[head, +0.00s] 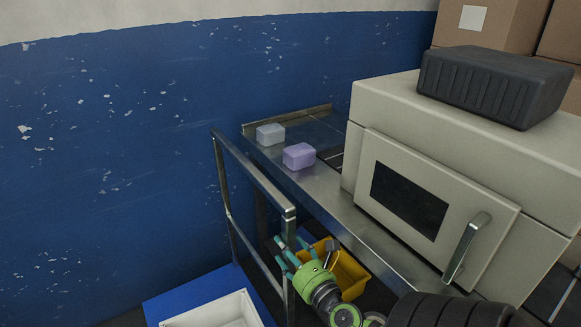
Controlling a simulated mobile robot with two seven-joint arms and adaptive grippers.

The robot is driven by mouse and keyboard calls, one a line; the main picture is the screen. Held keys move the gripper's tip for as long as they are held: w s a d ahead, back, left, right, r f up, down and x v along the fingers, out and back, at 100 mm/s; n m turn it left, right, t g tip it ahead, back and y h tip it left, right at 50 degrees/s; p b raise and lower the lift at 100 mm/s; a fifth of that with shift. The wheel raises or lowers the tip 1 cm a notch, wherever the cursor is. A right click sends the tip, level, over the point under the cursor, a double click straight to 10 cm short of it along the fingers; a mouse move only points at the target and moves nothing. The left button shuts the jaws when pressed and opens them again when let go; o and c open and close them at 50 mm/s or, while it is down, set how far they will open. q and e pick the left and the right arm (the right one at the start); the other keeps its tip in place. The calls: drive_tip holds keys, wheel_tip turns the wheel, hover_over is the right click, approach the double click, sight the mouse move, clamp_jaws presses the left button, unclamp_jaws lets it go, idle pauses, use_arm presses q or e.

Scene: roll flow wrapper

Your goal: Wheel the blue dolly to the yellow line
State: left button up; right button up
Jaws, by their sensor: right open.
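The blue dolly (187,295) shows at the bottom left, a flat blue deck partly cut off by the frame edge. A grey metal push-handle frame (253,172) rises at its right side, close to the steel table. My right gripper (291,253) is green with teal fingertips. It is open beside the handle's near upright, low down. Whether a finger touches the upright I cannot tell. My left gripper is out of view. The yellow line does not show in this view.
A white tray (216,312) sits on the deck. A yellow bin (350,274) is behind my right gripper. The steel table (322,192) holds a grey block (270,134) and a purple block (299,156) beside a beige machine (465,150). A blue wall (110,150) stands behind.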

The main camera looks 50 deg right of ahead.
drive_tip(key=v, duration=1.2)
idle(0.3)
